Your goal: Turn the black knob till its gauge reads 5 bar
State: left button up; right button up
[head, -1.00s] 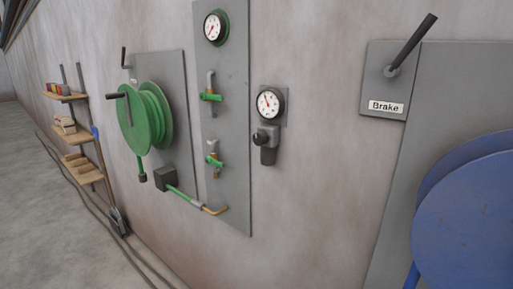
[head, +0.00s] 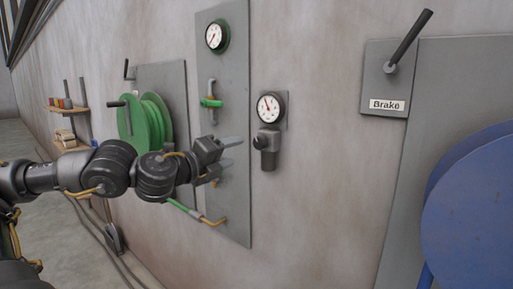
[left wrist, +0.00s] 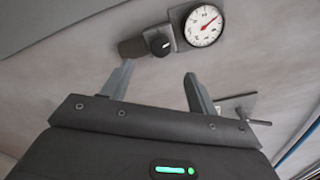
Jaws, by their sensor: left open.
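The black knob (head: 259,143) sits on the front of a dark regulator (head: 268,158) on the wall. Its round white gauge (head: 269,107) is just above it. The red needle points up and a little left in the head view; the numbers are too small to read. In the left wrist view the knob (left wrist: 159,44) has a pale mark, with the gauge (left wrist: 203,26) beside it. My left gripper (head: 228,158) is open and empty, left of the knob and apart from it. In its wrist view the knob lies beyond the gap between the fingertips (left wrist: 158,70). My right gripper is not in view.
A green hose reel (head: 150,115) is further left. A Brake lever (head: 410,40) and blue reel (head: 470,220) are at the right. Wall right of the regulator is bare.

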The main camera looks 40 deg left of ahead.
aim_at(257, 144)
pick_arm(q)
jog(key=w+p, duration=0.6)
jog(key=p, duration=0.1)
jog(key=shift+r, duration=0.3)
jog(key=w, duration=0.2)
jog(key=w+p, duration=0.1)
jog(key=w, duration=0.1)
jog(key=shift+a+f, duration=0.1)
jog(key=shift+f, duration=0.1)
jog(key=shift+w+p, duration=0.35)
jog(key=shift+w, duration=0.1)
